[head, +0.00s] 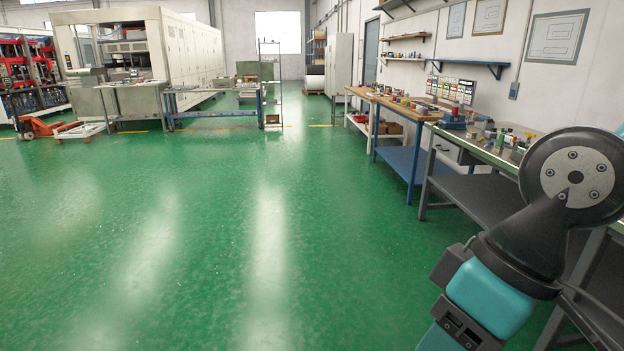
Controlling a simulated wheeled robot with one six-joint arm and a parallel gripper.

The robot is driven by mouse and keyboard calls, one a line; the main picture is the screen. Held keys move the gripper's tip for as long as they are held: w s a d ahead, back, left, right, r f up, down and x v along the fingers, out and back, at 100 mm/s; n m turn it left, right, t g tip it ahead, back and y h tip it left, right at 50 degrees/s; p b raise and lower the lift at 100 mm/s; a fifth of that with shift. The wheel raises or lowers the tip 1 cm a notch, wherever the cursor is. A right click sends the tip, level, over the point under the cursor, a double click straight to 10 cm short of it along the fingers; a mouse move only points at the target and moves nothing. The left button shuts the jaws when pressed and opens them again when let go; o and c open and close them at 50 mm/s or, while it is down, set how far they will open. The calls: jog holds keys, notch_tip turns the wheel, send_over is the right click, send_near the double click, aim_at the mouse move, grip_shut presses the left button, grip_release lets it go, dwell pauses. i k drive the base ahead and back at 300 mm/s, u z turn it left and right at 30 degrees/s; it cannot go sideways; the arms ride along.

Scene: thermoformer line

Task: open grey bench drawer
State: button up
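The grey bench (480,152) stands along the right wall, with a greenish top, dark grey legs and a dark lower shelf. My teal and black arm crosses the lower right corner and hides the bench's near part. I cannot make out my gripper's fingers in this view.
Small tools and parts lie on the grey bench top. A blue-legged wooden bench (401,109) stands just beyond it. A large white machine (165,50) and an orange pallet jack (46,127) are far left. The green floor (220,240) is clear.

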aim_at(451, 151)
jog(key=u, duration=0.35)
jog(key=i, duration=2.1)
jog(key=u, duration=0.15)
jog(key=i, duration=2.1)
jog(key=z, duration=0.8)
jog(key=i, duration=1.35)
jog(key=z, duration=1.6)
jog(key=i, duration=0.95)
jog(key=z, duration=0.5)
